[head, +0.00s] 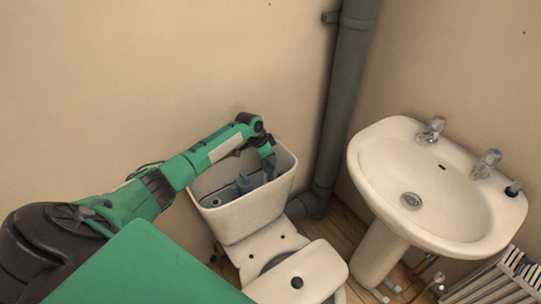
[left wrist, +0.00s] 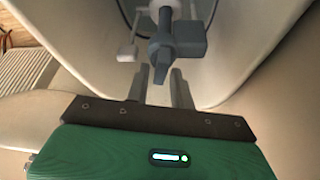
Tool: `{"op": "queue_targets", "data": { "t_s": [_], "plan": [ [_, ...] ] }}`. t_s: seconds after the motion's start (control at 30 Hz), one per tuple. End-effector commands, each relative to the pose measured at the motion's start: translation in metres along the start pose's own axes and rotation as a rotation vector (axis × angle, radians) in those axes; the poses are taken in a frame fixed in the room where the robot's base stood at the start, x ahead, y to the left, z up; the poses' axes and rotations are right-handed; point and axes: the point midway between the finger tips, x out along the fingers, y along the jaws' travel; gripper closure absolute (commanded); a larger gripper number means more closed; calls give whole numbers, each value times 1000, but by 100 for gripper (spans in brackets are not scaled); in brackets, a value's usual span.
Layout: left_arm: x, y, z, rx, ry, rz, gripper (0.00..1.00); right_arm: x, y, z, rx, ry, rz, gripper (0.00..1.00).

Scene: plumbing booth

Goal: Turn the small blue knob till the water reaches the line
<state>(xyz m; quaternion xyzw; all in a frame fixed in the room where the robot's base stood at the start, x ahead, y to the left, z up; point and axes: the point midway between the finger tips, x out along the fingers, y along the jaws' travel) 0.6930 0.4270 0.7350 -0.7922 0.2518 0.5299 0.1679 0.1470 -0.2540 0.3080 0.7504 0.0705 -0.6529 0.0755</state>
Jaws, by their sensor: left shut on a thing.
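The open toilet cistern (head: 245,217) stands against the wall, with grey-blue valve parts (head: 243,184) inside. My left gripper (head: 270,166) reaches down into it from above. In the left wrist view, the gripper's two fingers (left wrist: 160,86) are on either side of the small blue knob (left wrist: 161,72), shut on it. The knob looks dark grey-blue and sits below a wider valve body (left wrist: 188,40). The cistern's white inner wall (left wrist: 240,50) surrounds the valve. I cannot make out the water surface or the line. My right gripper is not in view.
The toilet bowl and seat (head: 318,270) are in front of the cistern. A grey waste pipe (head: 343,110) runs down the corner to the right. A white pedestal basin (head: 375,165) with two taps stands at the right. A white radiator (head: 495,285) is at the lower right.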

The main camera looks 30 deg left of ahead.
Motion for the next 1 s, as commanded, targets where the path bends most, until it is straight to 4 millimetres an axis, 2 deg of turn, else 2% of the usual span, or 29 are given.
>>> {"op": "queue_targets", "data": {
  "t_s": [0.13,0.17,0.2,0.5,0.63,0.77,1.0],
  "plan": [
    [0,0,0,1,2,0,99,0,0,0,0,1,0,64],
    [0,0,0,1,2,0,75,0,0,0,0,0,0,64],
    [0,0,0,1,2,0,67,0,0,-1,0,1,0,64],
    [-1,0,0,2,1,0,66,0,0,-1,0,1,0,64],
    [-10,-1,0,2,1,-1,66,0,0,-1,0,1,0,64],
    [-31,-1,0,4,1,-3,66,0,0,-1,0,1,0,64],
    [-87,-1,0,5,1,-4,66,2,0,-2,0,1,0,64]
  ]
}}
